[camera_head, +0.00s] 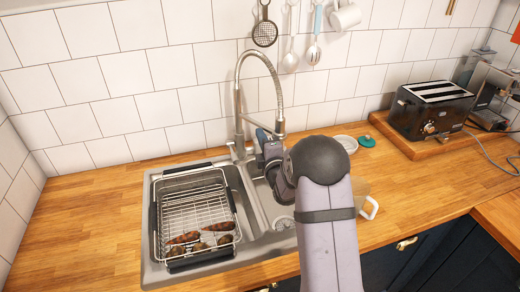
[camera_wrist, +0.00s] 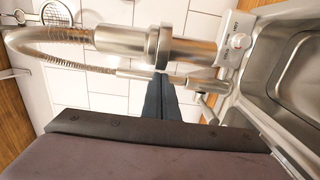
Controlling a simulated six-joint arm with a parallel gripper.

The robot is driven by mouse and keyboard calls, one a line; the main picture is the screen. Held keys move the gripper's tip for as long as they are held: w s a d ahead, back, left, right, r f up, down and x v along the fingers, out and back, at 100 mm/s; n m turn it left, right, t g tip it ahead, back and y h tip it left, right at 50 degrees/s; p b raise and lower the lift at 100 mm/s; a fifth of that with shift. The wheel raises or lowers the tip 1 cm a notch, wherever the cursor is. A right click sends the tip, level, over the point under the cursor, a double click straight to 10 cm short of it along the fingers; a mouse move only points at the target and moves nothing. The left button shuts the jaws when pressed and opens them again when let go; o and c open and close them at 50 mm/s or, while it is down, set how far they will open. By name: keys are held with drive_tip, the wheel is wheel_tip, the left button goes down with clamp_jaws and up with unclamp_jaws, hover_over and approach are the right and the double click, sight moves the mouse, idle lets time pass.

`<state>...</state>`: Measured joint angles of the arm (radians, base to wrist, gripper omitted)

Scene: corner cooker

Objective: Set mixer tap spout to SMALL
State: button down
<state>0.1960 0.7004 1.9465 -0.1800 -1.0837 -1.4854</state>
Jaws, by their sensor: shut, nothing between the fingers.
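The mixer tap (camera_head: 238,125) is steel, with a tall column behind the sink and a spring hose arching over to the right. Its spout head (camera_head: 280,126) hangs down beside my gripper (camera_head: 261,135) in the head view. In the wrist view the spout head (camera_wrist: 130,42) is large and close, running across the top. The thinner tap column (camera_wrist: 145,76) lies behind it. My gripper (camera_wrist: 160,78) is shut, its dark blue fingers pointing at the tap near the spout head. I cannot tell whether they touch it. No SMALL marking is readable.
The sink (camera_head: 250,200) holds a wire dish rack (camera_head: 190,205) with brown items at left. A black toaster (camera_head: 432,105) stands on a wooden board at right. Utensils hang on the tiled wall. The left counter is clear.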

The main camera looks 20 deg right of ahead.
drive_tip(key=s+b, duration=0.5)
drive_tip(key=s, duration=0.6)
drive_tip(key=shift+s+a, duration=0.2)
drive_tip(key=shift+a, duration=0.15)
idle(0.4)
drive_tip(key=s+a+m+g+p, duration=0.4)
drive_tip(key=s+m+g+p, duration=0.3)
drive_tip(key=s, duration=0.8)
drive_tip(key=s+a+m+g+p, duration=0.4)
drive_tip(key=s+m+g+p, duration=0.4)
drive_tip(key=s, duration=0.7)
drive_tip(key=m+g, duration=0.2)
drive_tip(key=g, duration=0.1)
drive_tip(key=shift+s+f+m+y, duration=0.15)
drive_tip(key=shift+f+m+y, duration=0.15)
drive_tip(key=shift+f, duration=0.1)
